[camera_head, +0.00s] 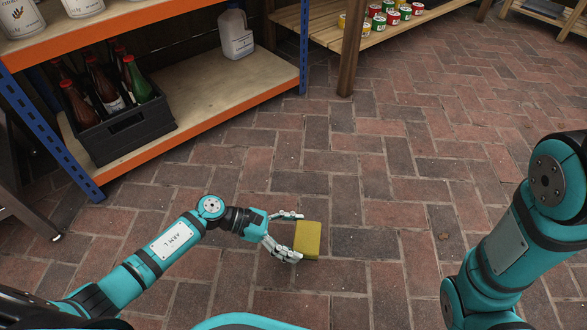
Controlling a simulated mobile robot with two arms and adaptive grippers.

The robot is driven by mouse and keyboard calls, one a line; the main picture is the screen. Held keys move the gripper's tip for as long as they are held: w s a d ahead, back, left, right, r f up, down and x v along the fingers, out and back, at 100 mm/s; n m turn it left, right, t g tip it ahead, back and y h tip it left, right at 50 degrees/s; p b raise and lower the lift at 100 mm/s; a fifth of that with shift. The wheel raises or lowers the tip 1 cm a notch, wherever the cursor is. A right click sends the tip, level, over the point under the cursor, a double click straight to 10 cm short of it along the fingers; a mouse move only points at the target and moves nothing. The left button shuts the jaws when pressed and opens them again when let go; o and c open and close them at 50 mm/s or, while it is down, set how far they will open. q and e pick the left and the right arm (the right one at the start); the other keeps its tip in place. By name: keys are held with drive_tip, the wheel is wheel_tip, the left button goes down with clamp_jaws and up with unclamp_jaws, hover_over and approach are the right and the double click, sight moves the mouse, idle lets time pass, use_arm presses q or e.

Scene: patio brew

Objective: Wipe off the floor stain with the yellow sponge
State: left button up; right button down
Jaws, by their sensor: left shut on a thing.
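The yellow sponge (309,238) is a small block low over or on the brick floor, near the middle of the head view. My left gripper (292,236) is shut on the sponge, with its fingers at the sponge's left side. I cannot tell whether the sponge touches the floor. No stain stands out clearly on the red and dark brick floor (390,190). Any mark under the sponge or my arm is hidden. My right arm shows at the right edge, but its gripper is out of view.
A shelf with orange edges (215,115) and a blue post stands at the left, holding a dark crate (125,132) of bottles and a whitish jug (236,35). A wooden shelf (320,25) with several cans stands behind. The floor at centre right is clear.

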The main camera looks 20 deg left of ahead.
use_arm(q)
drive_tip(key=shift+r+p, duration=0.5)
drive_tip(key=shift+r, duration=0.8)
drive_tip(key=shift+r, duration=0.1)
